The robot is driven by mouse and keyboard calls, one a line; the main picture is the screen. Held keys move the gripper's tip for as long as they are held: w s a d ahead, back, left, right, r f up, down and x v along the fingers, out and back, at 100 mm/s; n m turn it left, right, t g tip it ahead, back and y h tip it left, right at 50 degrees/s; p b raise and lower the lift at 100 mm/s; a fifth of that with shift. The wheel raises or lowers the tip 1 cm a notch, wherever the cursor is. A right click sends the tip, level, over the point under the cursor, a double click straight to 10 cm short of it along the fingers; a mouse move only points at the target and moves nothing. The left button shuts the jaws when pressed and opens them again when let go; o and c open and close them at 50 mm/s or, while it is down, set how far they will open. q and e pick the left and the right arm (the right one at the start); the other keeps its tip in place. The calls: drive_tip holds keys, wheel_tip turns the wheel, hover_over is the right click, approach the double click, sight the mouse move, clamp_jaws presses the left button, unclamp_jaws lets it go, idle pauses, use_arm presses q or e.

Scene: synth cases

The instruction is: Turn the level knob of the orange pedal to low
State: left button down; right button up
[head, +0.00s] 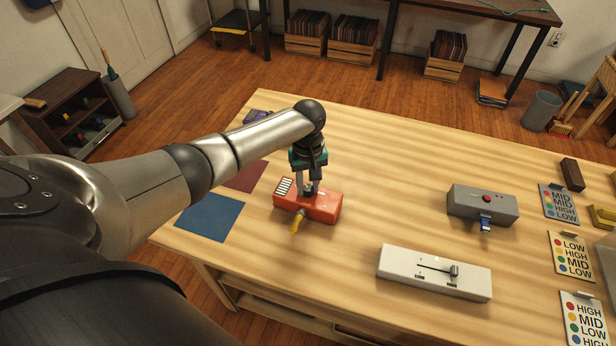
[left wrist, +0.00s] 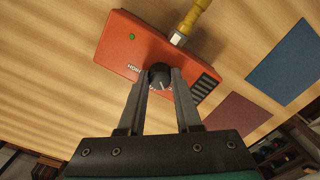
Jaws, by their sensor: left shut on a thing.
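The orange pedal (head: 322,207) lies on the wooden table in the head view, with a yellow plug and cable end at its near side. It also shows in the left wrist view (left wrist: 125,45), with a green light and a striped black panel on its top. My left gripper (head: 309,190) reaches down onto it from above. In the left wrist view its two fingers stand on either side of the dark round level knob (left wrist: 160,76) and are shut on it. A pale pointer line shows on the knob; the fingers and knob cover part of the lettering. My right gripper is not in view.
Cards with coloured dots (head: 571,256) lie along the right side. Blue (head: 210,217) and maroon (head: 246,176) mats lie to the left. The table's middle is clear.

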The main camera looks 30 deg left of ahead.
sight(308, 188)
use_arm(q)
drive_tip(key=shift+r+m+p, duration=0.2)
drive_tip(key=shift+m+p, duration=0.4)
drive_tip(key=shift+p, duration=0.2)
drive_tip(key=shift+m+p, duration=0.55)
drive_tip(key=shift+m, duration=0.25)
drive_tip(key=m+p, duration=0.1)
drive_tip(key=m, duration=0.2)
drive_tip(key=shift+f, duration=0.15)
drive_tip(key=shift+m+p, duration=0.3)
drive_tip(key=shift+m, duration=1.9)
drive_tip(key=c, duration=0.6)
unclamp_jaws()
wheel_tip(308, 188, up, 15)
drive_tip(key=p, duration=0.4)
drive_tip(key=shift+p, duration=0.4)
